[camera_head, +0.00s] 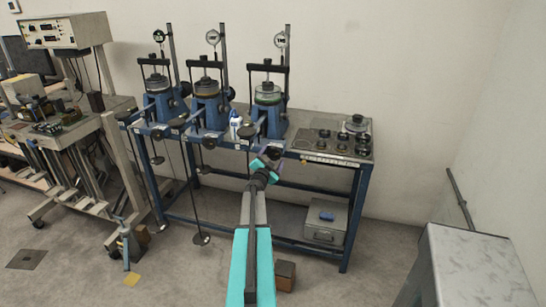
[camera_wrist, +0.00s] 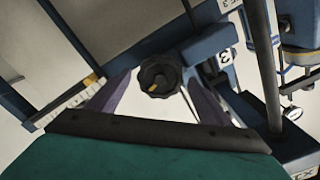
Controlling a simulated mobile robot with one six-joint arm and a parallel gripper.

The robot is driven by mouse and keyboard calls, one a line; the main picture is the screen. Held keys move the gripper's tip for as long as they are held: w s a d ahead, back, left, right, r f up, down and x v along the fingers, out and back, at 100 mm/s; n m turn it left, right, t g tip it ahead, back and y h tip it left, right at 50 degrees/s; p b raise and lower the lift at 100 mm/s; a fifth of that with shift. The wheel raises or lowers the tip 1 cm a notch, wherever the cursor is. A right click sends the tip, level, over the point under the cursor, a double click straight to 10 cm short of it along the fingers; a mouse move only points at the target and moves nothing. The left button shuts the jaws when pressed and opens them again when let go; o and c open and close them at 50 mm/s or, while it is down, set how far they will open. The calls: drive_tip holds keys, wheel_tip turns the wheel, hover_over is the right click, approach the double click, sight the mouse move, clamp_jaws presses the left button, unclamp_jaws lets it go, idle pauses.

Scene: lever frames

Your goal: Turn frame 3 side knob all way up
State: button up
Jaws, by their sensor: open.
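Three blue lever frames stand in a row on the blue bench; the rightmost one (camera_head: 270,112) has a round dial on top. In the head view my gripper (camera_head: 269,155) is in front of the rightmost frame and hides that knob.
A white and blue bottle (camera_head: 235,124) stands between the middle and right frames. Round weights (camera_head: 341,141) lie on the tray at the bench's right end. A grey box (camera_head: 326,222) sits on the lower shelf. Hanging rods with discs (camera_head: 201,239) are left of my arm.

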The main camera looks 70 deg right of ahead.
drive_tip(key=shift+d, duration=0.25)
drive_tip(key=c, duration=1)
drive_tip(key=shift+m+b, duration=0.3)
drive_tip(key=shift+c, duration=0.2)
drive_tip(key=o, duration=1)
drive_tip(key=shift+o, duration=0.2)
drive_tip(key=shift+a, duration=0.1)
